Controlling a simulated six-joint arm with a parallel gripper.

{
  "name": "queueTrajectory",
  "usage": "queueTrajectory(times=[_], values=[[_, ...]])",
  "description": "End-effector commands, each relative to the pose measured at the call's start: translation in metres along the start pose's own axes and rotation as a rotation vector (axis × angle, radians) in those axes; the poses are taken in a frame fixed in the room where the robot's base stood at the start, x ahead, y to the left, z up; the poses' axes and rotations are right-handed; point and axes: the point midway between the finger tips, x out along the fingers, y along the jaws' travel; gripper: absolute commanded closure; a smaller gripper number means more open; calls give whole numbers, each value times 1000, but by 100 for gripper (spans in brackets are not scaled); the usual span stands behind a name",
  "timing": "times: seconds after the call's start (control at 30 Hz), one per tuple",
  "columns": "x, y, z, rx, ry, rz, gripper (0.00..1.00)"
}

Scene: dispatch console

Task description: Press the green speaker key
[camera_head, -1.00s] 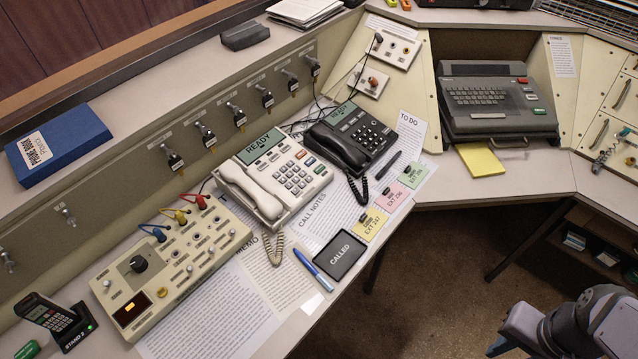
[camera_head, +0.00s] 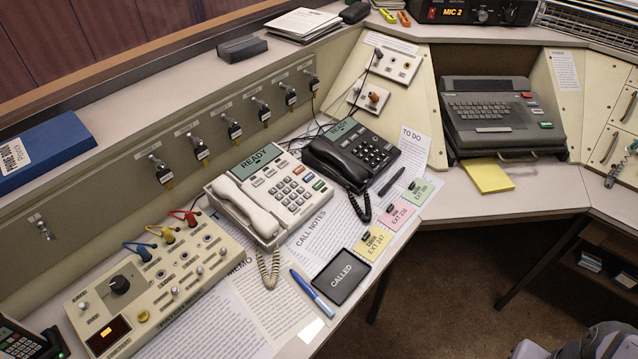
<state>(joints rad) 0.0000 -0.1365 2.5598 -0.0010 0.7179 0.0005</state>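The cream desk phone (camera_head: 268,195) with a white handset stands in the middle of the desk, its display reading READY. A small green key (camera_head: 318,185) shows at the right side of its keypad, below a blue and a red key; its label is too small to read. A black phone (camera_head: 350,155) stands right behind it, also with a READY display. Part of my arm shows at the bottom right edge, well away from both phones. My gripper's fingers are below the frame, so their state is hidden.
A beige switch panel (camera_head: 160,290) with coloured plugs lies left of the cream phone. A blue pen (camera_head: 312,293) and a black CALLED pad (camera_head: 342,277) lie in front. Coloured extension notes (camera_head: 374,242) line the desk edge. Open floor (camera_head: 450,270) lies right of the desk.

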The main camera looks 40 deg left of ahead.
Motion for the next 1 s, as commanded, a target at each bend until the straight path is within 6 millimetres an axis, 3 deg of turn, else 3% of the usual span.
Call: queueTrajectory(times=[0.03, 0.17, 1.0], values=[[0, 0, 0, 0, 0, 0, 69], [0, 0, 0, 0, 0, 0, 100], [0, 0, 0, 0, 0, 0, 100]])
